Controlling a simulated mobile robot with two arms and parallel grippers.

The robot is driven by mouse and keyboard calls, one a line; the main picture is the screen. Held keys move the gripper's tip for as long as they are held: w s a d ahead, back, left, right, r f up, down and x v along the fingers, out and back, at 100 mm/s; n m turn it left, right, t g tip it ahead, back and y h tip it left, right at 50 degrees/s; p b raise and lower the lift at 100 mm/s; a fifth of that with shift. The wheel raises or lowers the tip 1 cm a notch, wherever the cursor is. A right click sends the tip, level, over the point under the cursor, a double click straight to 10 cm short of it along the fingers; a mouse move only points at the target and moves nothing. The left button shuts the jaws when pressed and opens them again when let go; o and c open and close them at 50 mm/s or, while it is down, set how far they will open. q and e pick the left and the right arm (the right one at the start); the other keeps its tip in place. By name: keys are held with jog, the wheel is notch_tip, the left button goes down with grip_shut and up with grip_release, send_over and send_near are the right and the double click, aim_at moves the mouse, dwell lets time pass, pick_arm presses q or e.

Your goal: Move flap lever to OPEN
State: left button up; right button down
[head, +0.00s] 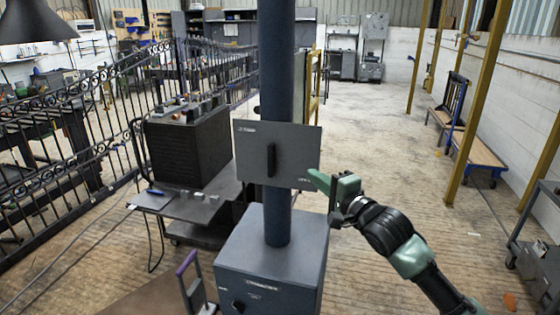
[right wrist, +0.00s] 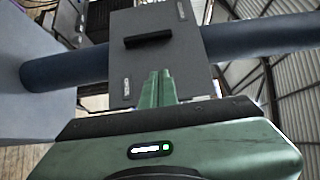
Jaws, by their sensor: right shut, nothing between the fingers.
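A grey panel (head: 300,145) is mounted on a dark blue column. A black lever (head: 271,160) stands upright at its middle. Small labels sit near the panel's upper left and lower right corners, too small to read. The panel (right wrist: 190,70) and lever (right wrist: 148,39) also show in the right wrist view, turned on their side. My right gripper (head: 318,178) is at the panel's lower right edge, to the right of the lever and apart from it. Its green fingers (right wrist: 157,88) are together and empty, pointing toward the panel. My left gripper is not in view.
The column (head: 277,75) rises from a blue-grey box (head: 270,265) with a dark knob. A cart (head: 210,205) with a black ribbed block (head: 190,145) stands to the left, before an iron fence (head: 60,190). The floor to the right of the panel is largely clear.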

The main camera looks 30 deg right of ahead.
jog(key=p, duration=0.3)
send_near(271, 161)
jog(key=w+d, duration=0.1)
jog(key=w+d+r, duration=0.1)
jog(key=d, duration=0.1)
jog(key=w+d+r, duration=0.1)
jog(key=shift+w+d, duration=0.25)
jog(key=shift+w, duration=0.1)
jog(key=shift+w+a+f+p, duration=0.15)
jog(key=shift+w+a+p, duration=0.25)
jog(key=shift+w+a, duration=0.5)
jog(key=shift+w+a+f, duration=0.15)
jog(key=shift+w+a, duration=0.3)
jog(key=shift+w, duration=0.1)
